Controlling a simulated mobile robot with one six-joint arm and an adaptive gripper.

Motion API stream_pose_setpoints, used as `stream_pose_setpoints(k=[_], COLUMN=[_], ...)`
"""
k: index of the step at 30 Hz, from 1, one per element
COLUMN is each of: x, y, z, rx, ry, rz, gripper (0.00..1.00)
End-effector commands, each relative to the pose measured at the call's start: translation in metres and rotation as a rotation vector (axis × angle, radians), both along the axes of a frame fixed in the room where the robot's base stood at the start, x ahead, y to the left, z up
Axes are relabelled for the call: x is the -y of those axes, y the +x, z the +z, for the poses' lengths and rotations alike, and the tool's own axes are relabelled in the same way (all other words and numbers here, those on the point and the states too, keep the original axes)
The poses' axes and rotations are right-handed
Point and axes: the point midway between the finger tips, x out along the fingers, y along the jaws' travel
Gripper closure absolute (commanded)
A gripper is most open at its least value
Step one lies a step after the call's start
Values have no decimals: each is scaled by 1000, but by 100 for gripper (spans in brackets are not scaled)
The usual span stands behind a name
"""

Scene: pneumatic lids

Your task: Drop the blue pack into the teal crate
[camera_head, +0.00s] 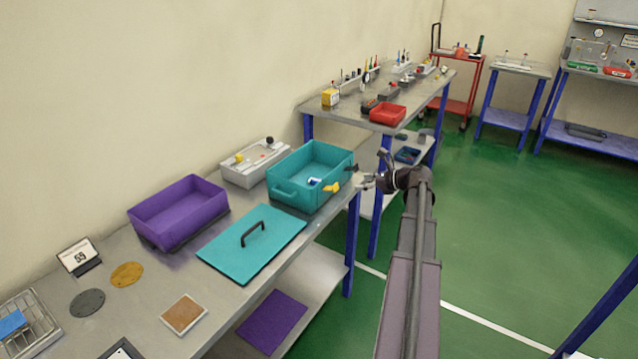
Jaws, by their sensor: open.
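The teal crate (290,190) stands open on the long metal bench. A small blue-and-white item (313,181) lies inside it, towards its right end; it looks like the blue pack, but it is too small to be sure. My gripper (343,178) is open at the crate's right end, with yellow pieces that look like its fingertips by the rim. I see nothing held between them. I cannot tell whether the gripper touches the crate. The teal lid (250,246) with a black handle lies flat on the bench in front of the crate.
A purple bin (178,212) stands left of the crate, and a grey box (253,163) with small knobs stands behind it. A wire basket (38,330) with a blue item is at the far left. A red tray (387,113) sits on the farther bench. Green floor is open at right.

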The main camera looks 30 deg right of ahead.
Motion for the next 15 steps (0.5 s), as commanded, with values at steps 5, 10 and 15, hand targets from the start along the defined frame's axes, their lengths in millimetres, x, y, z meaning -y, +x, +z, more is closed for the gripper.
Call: stream_pose_setpoints(k=[5,10,15], x=[6,11,16], y=[-19,-36,-52], z=[-20,-34,-48], rx=[-1,0,1], ry=[1,1,0], rz=[-2,-3,-3], gripper=[13,13,13])
